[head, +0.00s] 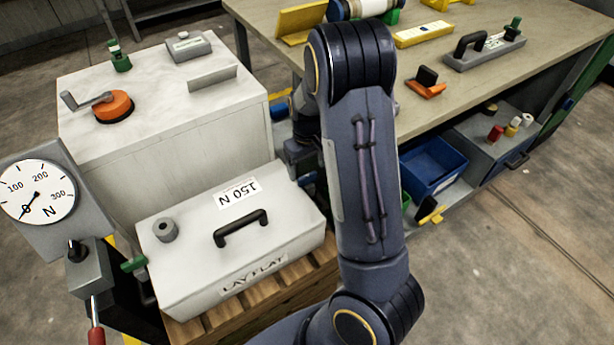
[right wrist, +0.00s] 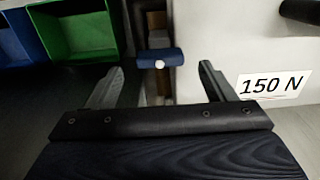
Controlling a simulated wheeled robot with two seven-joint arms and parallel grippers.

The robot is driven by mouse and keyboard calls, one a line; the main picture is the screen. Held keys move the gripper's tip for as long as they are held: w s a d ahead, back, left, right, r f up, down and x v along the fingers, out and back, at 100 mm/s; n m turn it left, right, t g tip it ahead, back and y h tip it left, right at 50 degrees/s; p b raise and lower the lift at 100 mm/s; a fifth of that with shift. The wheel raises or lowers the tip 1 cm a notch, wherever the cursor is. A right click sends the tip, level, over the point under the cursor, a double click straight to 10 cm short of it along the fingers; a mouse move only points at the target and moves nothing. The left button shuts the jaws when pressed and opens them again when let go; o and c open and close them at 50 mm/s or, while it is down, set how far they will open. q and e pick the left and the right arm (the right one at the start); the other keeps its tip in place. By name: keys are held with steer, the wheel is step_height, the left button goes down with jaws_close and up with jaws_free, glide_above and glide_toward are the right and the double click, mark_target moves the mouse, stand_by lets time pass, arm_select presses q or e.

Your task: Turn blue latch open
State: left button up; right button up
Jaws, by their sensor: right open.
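In the right wrist view, the blue latch (right wrist: 172,55) is a short blue bar with a pale round spot, lying crosswise beside the white 150 N box (right wrist: 225,35). My right gripper (right wrist: 162,70) is open and empty. Its two fingers stand on either side of the latch in the picture, and I see no contact. In the head view, my right gripper (head: 303,155) is by the right end of the white box (head: 190,225), mostly hidden by my right arm. My left gripper is not in view.
The white box lies on a wooden pallet (head: 265,293), with a larger white cabinet (head: 170,150) behind it. A force gauge (head: 37,192) stands at the left. A workbench (head: 500,80) and a blue bin (head: 432,168) are at the right. A green bin (right wrist: 85,35) shows in the wrist view.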

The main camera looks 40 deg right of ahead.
mark_target(307, 176)
steer(key=shift+f+b, duration=0.3)
steer(key=shift+f, duration=1.5)
steer(key=shift+c, duration=0.2)
steer(key=c, duration=0.9)
